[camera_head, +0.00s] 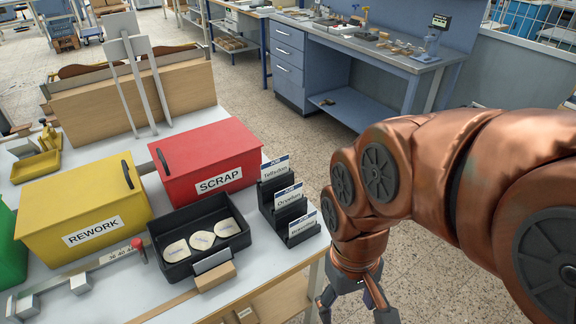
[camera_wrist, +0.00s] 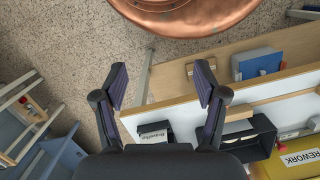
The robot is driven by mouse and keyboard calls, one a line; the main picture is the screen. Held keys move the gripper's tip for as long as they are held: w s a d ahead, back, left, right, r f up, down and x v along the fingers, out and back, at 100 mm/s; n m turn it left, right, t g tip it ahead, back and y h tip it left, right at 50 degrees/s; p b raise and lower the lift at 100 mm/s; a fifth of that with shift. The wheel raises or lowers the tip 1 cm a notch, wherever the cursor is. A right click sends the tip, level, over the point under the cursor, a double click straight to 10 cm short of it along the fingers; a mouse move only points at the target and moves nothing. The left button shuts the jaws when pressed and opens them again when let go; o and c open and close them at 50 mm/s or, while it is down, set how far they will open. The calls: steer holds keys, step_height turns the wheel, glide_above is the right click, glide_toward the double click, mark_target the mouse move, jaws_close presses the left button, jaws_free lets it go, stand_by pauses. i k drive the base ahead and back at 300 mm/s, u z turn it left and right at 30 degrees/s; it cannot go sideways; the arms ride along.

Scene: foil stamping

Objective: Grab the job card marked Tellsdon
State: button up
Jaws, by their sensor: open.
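A black stepped rack (camera_head: 290,213) stands at the right edge of the table and holds three upright job cards. The rear card, whose small print appears to read Tellsdon (camera_head: 275,170), is in the highest slot. A middle card (camera_head: 288,195) and a front card (camera_head: 302,222) stand before it. My gripper (camera_head: 355,306) is open and empty, pointing down beyond the table's right edge, apart from the rack. In the wrist view, my open fingers (camera_wrist: 161,83) show nothing between them but floor and table edge. One card (camera_wrist: 157,134) shows there below them; the other cards are hidden.
A black tray (camera_head: 156,235) with several pale labelled pieces sits left of the rack. A red SCRAP bin (camera_head: 205,155) and a yellow REWORK bin (camera_head: 85,205) stand behind and left. A blue workbench (camera_head: 330,50) is at the back. Open floor lies between.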

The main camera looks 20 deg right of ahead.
mark_target(272, 168)
steer(key=z, duration=1.7)
steer(key=k, duration=1.1)
steer(key=u, duration=1.75)
steer(key=i, duration=0.5)
